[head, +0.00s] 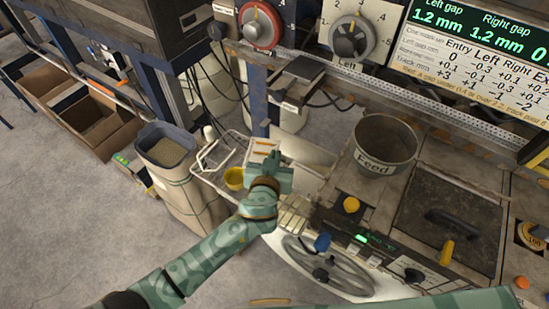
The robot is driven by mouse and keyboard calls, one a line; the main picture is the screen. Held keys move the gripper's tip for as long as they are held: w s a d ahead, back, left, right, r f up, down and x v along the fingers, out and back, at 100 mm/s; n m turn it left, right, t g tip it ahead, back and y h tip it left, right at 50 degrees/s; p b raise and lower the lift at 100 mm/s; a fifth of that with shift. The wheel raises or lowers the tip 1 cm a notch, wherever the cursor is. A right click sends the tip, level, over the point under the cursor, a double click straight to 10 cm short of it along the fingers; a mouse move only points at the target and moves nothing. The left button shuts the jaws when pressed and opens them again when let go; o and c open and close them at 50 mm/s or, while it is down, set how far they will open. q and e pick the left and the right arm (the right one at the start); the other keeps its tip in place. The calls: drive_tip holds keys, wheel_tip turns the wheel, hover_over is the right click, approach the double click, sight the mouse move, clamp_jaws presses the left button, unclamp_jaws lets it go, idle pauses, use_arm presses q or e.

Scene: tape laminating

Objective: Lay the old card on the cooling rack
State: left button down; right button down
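My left gripper (274,160) is above the pale wire rack area beside the machine. Its fingertips are small and partly merge with what lies behind, so I cannot tell whether they are open or shut. A white wire frame (204,157), which looks like the cooling rack, sticks out left of the gripper. A small pale piece with orange strips (262,146) lies just behind the fingers; it may be the old card, but I cannot be sure. The gripper hides part of this area. My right gripper is out of view.
A bucket marked Feed (385,146) and a dark lidded plate (449,217) are to the right. A spoked handwheel (329,267) sits below.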

use_arm(q)
drive_tip(key=c, duration=1.6)
unclamp_jaws()
drive_tip(key=shift+f, duration=0.15)
drive_tip(key=shift+c, duration=0.2)
drive_tip(key=shift+r+p, duration=0.3)
drive_tip(key=v, duration=1.2)
drive_tip(key=shift+p, duration=0.35)
drive_tip(key=shift+f, duration=0.15)
